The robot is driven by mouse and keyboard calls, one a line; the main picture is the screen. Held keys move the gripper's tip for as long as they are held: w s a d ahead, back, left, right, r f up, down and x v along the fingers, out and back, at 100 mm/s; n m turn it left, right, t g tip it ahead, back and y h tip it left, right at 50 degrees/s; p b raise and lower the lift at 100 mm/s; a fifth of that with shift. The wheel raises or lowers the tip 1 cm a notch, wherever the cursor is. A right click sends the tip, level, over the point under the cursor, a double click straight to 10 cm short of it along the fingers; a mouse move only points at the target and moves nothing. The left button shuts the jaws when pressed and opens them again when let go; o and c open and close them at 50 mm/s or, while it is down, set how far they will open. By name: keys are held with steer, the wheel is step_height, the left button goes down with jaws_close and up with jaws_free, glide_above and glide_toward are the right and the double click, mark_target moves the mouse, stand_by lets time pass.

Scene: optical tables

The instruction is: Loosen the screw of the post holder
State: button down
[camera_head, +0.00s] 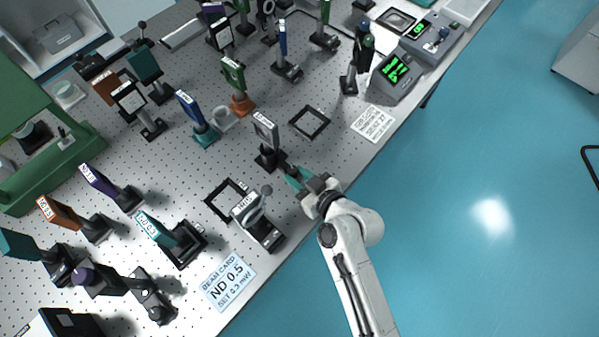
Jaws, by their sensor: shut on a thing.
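The gripper (291,174) is at the front edge of the optical table, at the end of my white arm. Its teal fingers reach left to the base of a black post holder (270,157). The holder stands upright and carries a grey plate (265,129) with a label. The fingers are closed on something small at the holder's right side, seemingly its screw. The screw itself is hidden by the fingers and too small to make out.
The perforated optical table (330,150) bears several other filter mounts. A mount with a curved lever (257,218) stands close to my gripper's left. Square black frames (309,122) lie flat nearby. A beam card (228,282) lies at the front edge. Open blue floor (470,230) is at right.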

steer(key=shift+s+m+t+h+p, duration=0.1)
steer(key=shift+m+t+h+p, duration=0.35)
steer(key=shift+p, duration=0.25)
steer(key=c, duration=0.9)
jaws_free()
steer(key=shift+o, duration=0.2)
steer(key=b+v, duration=0.2)
steer(key=v, duration=0.7)
steer(key=shift+s, duration=0.15)
steer(key=shift+b+v, duration=0.3)
steer(key=shift+v, duration=0.5)
steer(key=shift+r, duration=0.1)
